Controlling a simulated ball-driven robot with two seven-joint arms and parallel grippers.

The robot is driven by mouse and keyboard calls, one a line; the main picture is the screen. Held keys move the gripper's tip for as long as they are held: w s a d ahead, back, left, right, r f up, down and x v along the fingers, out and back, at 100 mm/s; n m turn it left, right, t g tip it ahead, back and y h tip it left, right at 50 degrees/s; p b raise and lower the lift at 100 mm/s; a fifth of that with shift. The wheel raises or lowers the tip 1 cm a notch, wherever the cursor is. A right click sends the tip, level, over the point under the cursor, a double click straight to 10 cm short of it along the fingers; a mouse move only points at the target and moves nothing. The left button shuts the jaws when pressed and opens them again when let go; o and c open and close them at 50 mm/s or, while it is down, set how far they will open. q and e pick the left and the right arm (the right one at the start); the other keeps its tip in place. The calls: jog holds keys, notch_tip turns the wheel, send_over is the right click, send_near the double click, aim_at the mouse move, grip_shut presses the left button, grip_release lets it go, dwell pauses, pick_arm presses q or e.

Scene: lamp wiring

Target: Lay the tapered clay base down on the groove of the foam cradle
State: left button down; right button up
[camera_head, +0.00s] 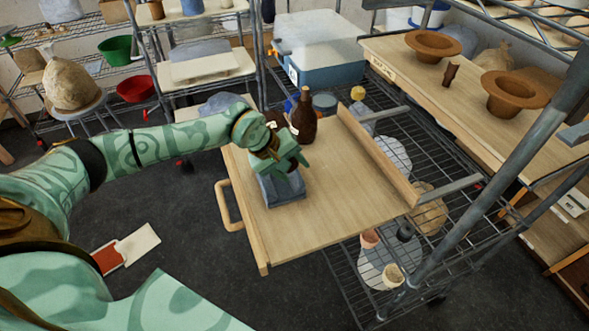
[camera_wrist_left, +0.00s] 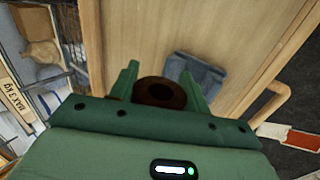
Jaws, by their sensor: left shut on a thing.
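My left gripper (camera_head: 279,160) is over the blue-grey foam cradle (camera_head: 284,191), which sits on the wooden tray near its left side. In the left wrist view the gripper (camera_wrist_left: 159,78) is shut on the tapered clay base (camera_wrist_left: 157,92), a dark brown round piece with a dark hole facing the camera. The foam cradle (camera_wrist_left: 200,72) shows beyond the right finger, which covers part of it. In the head view the gripper hides most of the base, and I cannot tell whether it touches the cradle. My right gripper is not in view.
A brown bottle (camera_head: 303,117) stands on the wooden tray (camera_head: 345,205) just behind the gripper. The tray has a raised strip (camera_head: 377,155) on its right and a handle (camera_head: 226,206) on its left. Its front and right middle are clear. Wire racks (camera_head: 425,150) stand to the right.

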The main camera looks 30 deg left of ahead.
pick_arm(q)
jog(key=shift+r, duration=0.15)
jog(key=shift+f+b, duration=0.4)
jog(key=shift+f, duration=0.1)
jog(key=shift+f+b, duration=0.75)
jog(key=shift+f, duration=0.25)
jog(key=shift+f, duration=0.15)
jog(key=shift+f+b, duration=2.35)
jog(key=shift+f, duration=1.05)
